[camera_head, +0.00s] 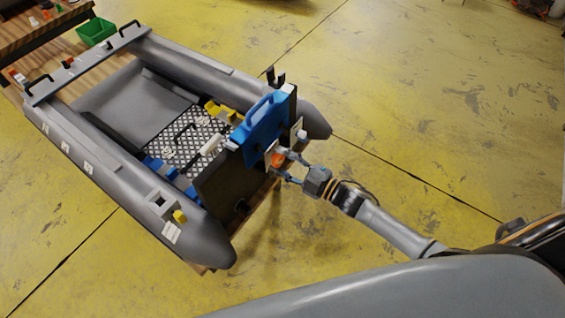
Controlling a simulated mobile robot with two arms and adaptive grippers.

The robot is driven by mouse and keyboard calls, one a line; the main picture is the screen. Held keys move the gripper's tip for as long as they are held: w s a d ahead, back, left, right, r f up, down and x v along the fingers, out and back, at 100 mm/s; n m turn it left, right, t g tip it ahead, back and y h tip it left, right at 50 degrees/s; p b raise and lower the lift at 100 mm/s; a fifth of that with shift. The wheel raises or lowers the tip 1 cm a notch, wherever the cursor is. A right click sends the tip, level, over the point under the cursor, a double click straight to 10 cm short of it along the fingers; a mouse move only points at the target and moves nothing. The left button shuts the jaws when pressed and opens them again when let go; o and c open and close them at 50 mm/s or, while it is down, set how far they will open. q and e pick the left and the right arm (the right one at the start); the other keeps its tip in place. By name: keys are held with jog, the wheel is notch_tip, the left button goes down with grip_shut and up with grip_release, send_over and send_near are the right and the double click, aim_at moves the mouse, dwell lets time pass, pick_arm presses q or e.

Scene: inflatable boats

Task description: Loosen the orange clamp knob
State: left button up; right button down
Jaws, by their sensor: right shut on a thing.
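The orange clamp knob (278,159) is on the outer face of the boat's dark transom (222,190), just below a blue bracket-like part (264,125). My right gripper (282,166) reaches in from the right with its fingers on either side of the knob. It is shut on the knob, and the fingers partly cover it. How far the knob is turned cannot be seen. My left gripper does not show.
The grey inflatable boat (68,133) rests on a low wooden support. Its two tube ends (216,246) flank the transom. A wooden table with a green bin (96,32) stands at the upper left.

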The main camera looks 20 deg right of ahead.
jog(key=shift+f+n+b, duration=0.15)
jog(key=shift+n+b, duration=0.15)
jog(key=shift+n, duration=0.2)
jog(key=n+b, duration=0.1)
jog(key=n, duration=0.2)
jog(key=shift+b, duration=0.3)
jog(key=n+b, duration=0.1)
jog(key=n, duration=0.1)
jog(key=shift+n, duration=0.6)
